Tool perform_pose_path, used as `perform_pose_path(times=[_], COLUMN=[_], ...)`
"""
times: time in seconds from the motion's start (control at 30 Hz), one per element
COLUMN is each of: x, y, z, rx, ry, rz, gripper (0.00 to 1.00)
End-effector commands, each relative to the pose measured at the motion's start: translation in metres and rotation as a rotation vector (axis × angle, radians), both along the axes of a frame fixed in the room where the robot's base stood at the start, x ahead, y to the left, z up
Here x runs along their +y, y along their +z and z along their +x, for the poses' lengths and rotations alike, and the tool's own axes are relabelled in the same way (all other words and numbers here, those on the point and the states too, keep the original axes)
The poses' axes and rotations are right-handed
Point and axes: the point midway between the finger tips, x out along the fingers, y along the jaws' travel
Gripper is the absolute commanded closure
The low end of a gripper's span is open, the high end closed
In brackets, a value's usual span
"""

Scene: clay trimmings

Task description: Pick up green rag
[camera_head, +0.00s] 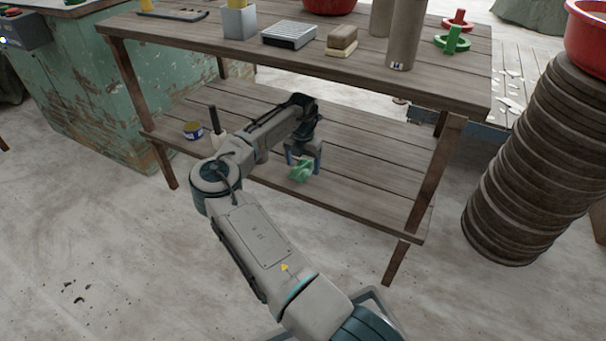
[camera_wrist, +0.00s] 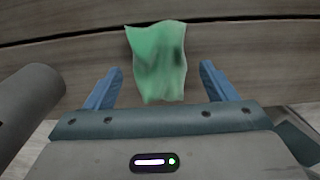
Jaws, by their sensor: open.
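The green rag (camera_head: 301,169) lies crumpled on the lower shelf (camera_head: 350,190) of the wooden table, near the shelf's front edge. In the wrist view the rag (camera_wrist: 158,62) lies just beyond and between the two blue fingers. My gripper (camera_head: 305,158) is at the rag, under the tabletop, and in the wrist view my gripper (camera_wrist: 160,80) is open with its fingers spread to either side of the rag. Neither finger visibly touches it. The gripper partly hides the rag's upper part in the head view.
The tabletop (camera_head: 290,65) lies above the lower shelf. A small blue and yellow tin (camera_head: 193,130) stands on the shelf to the left. A table leg (camera_head: 437,170) and a stack of round dark slabs (camera_head: 530,160) stand to the right. The shelf right of the rag is clear.

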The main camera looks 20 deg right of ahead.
Motion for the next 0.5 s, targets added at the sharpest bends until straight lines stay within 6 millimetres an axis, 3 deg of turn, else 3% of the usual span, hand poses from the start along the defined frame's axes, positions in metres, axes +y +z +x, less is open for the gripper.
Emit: perform_pose_path(times=[0.07,0.33,0.37,0.5], x=[0.0005,0.0007,0.0008,0.0009], y=[-0.0096,-0.0095,-0.0095,-0.0095], z=[0.0003,0.0003,0.0002,0.0003], rx=[-0.001,-0.001,-0.001,-0.001], ry=[0.001,0.001,0.002,0.002], rz=[0.001,0.0,0.0,0.0], gripper=[0.22,0.22,0.27,0.66])
